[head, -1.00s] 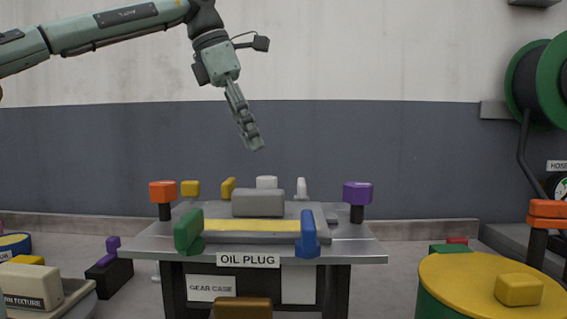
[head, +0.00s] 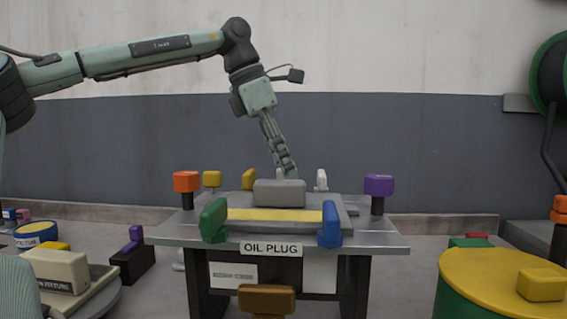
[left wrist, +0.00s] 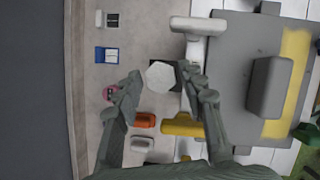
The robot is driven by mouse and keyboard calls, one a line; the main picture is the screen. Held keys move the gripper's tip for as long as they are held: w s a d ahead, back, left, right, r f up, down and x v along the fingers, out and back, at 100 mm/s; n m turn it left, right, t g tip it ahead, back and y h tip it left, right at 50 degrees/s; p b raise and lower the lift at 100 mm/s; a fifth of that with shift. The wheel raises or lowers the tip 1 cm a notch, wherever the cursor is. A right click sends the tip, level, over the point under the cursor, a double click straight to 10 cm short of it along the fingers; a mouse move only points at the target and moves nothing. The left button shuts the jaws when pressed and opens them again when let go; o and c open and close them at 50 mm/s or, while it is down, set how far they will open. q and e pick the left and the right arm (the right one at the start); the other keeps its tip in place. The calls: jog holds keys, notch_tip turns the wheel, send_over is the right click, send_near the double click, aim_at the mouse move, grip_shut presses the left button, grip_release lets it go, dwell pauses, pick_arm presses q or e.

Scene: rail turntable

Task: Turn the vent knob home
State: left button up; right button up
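No label naming the vent knob can be read. A white eight-sided knob (left wrist: 160,75) shows in the left wrist view between the fingertips of my left gripper (left wrist: 160,84). The fingers are apart, and I cannot tell whether they touch it. In the head view my left gripper (head: 286,173) points down behind the grey block (head: 279,194) of the bench labelled OIL PLUG. Its fingers largely hide the white knob there. My right gripper is out of view.
The bench (head: 385,243) also carries a white handle (head: 321,180), yellow handle (head: 249,179), orange knob (head: 186,181), purple knob (head: 379,185), green handle (head: 214,220) and blue handle (head: 330,225). A yellow-topped drum (head: 480,275) stands at right.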

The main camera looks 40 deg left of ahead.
pick_arm(q)
grip_shut()
jog(key=shift+m+g+h, duration=0.3)
jog(key=shift+m+h, duration=0.2)
jog(key=shift+m, duration=1.1)
jog(key=shift+o, duration=1.9)
grip_release()
jog(key=v, duration=1.2)
jog(key=shift+w, duration=0.1)
